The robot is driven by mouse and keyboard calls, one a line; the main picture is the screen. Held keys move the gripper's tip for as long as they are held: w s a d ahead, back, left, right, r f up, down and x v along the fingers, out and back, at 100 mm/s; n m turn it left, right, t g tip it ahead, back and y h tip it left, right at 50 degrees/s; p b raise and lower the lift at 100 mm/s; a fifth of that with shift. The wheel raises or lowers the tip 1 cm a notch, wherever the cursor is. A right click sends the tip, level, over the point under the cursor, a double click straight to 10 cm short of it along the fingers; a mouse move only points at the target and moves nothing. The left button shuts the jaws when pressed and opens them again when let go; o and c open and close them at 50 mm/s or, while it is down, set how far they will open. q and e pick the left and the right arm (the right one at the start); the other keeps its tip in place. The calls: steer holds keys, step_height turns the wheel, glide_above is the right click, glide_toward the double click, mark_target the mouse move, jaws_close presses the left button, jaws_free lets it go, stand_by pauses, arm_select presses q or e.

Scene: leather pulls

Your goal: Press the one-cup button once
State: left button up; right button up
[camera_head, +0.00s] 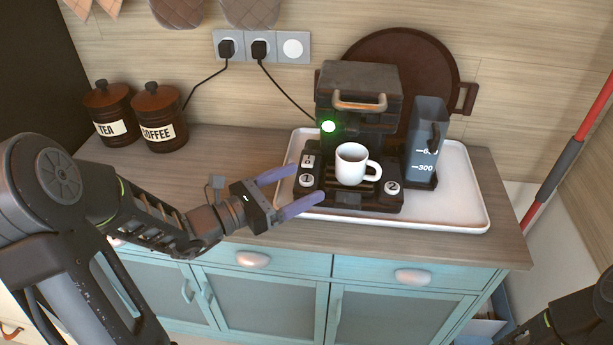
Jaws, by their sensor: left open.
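The dark coffee machine (358,82) stands on a white tray with a lit green light (328,127) on its front. On the left of its base are a rocker-like switch (308,161) and a round white button (306,180). Another round white button (392,187) is on the right of the base. The markings are too small to tell surely which is the one-cup button. A white cup (351,163) stands upright between them. My left gripper (308,184) is open and empty, its purple fingers on either side of the left round button in the picture; contact cannot be told. My right gripper is out of view.
A water container (427,125) stands right of the machine on the white tray (462,200). Tea (112,118) and coffee (160,120) canisters stand at the back left. Cords run from the wall sockets (243,46). The counter between canisters and tray is clear.

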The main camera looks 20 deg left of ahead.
arm_select(q)
jaws_close()
stand_by(0.7)
stand_by(0.8)
